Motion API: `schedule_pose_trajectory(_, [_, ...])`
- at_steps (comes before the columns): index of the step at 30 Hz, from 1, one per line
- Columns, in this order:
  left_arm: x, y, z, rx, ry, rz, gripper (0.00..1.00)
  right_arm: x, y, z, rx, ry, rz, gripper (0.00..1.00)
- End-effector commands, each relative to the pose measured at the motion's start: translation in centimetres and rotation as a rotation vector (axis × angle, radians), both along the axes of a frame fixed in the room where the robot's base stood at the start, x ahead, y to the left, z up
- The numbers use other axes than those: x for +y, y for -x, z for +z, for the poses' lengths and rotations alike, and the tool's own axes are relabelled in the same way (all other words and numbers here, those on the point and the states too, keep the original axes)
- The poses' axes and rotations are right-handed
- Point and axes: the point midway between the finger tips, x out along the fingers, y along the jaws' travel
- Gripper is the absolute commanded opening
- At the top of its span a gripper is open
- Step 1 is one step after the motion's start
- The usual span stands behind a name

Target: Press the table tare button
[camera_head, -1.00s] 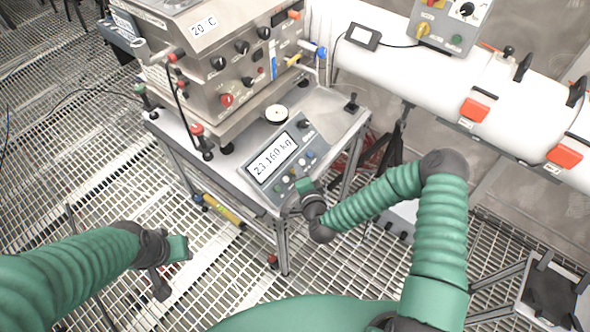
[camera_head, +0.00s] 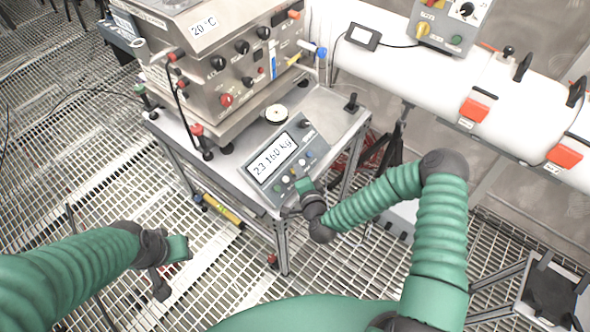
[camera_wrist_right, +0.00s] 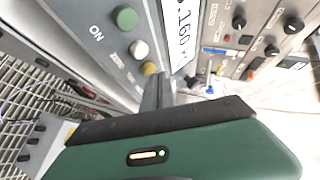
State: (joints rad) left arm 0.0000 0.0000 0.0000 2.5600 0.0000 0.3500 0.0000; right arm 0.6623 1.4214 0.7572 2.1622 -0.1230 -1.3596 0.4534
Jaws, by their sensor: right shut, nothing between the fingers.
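The table scale's control panel (camera_head: 309,146) lies tilted on the steel table (camera_head: 339,115), its display (camera_head: 272,160) reading about 23.160 kg. In the right wrist view, a green button (camera_wrist_right: 125,18) beside the word ON, a white button (camera_wrist_right: 139,49) and a yellow button (camera_wrist_right: 150,68) stand in a row; I cannot read which is tare. My right gripper (camera_head: 300,187) is shut and empty at the panel's front edge. In the wrist view its fingertips (camera_wrist_right: 157,90) are close to the yellow button; contact cannot be told. My left gripper (camera_head: 168,275) hangs away from the table, its fingers unclear.
A steel machine (camera_head: 225,65) with black knobs and a 20 °C label fills the table's back left. A round white-topped piece (camera_head: 276,113) sits beside the panel. A white pipe (camera_head: 400,70) with orange clamps runs behind. Open grating floor lies left of the table.

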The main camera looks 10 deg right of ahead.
Motion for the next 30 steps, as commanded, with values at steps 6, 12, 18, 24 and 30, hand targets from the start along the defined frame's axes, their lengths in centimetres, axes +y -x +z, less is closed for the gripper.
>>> schedule_pose_trajectory(6, [0.0, 0.0, -0.2, 0.000, 0.000, 0.000, 0.36, 0.2, -0.1, -0.3, 0.000, 0.001, 0.001, 0.00])
schedule_pose_trajectory(12, [0.0, 0.0, -0.4, 0.000, 0.000, 0.000, 0.36, 0.4, -0.3, -0.6, 0.000, 0.000, 0.000, 0.00])
schedule_pose_trajectory(18, [0.0, 0.0, -0.3, 0.000, 0.000, 0.000, 0.36, 0.4, -0.3, -0.6, 0.000, 0.000, 0.000, 0.00])
schedule_pose_trajectory(24, [0.0, 0.0, 0.6, 0.000, 0.000, 0.000, 0.36, 0.2, 0.1, 0.3, 0.001, -0.001, 0.002, 0.00])
schedule_pose_trajectory(30, [0.0, 0.0, 0.4, 0.000, 0.000, 0.000, 0.36, 0.1, 0.1, 0.1, 0.000, 0.000, 0.001, 0.00])
